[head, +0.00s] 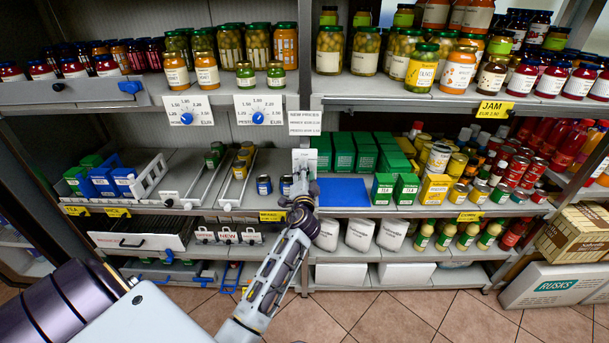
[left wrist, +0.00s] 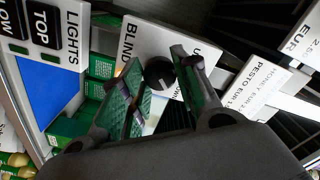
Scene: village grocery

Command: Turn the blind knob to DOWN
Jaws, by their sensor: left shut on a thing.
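In the left wrist view a white panel (left wrist: 140,38) lettered BLIND holds a round dark knob (left wrist: 158,73). Part of the lettering is hidden by my gripper's fingers; a U shows at the upper right of the panel. My left gripper (left wrist: 158,82) has its two green-padded fingers on either side of the knob, shut on it. Which way the knob points is not clear. In the head view my left gripper (head: 302,183) is at the shelf front, before a small white panel (head: 304,160), and hides the knob. My right gripper is not in view.
A LIGHTS panel (left wrist: 72,38) with buttons sits left of the blind panel in the wrist view. A PESTO price card (left wrist: 258,85) is to the right. Green boxes (head: 342,152) and small jars (head: 264,185) stand close to the gripper. A blue mat (head: 343,192) lies bare beside it.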

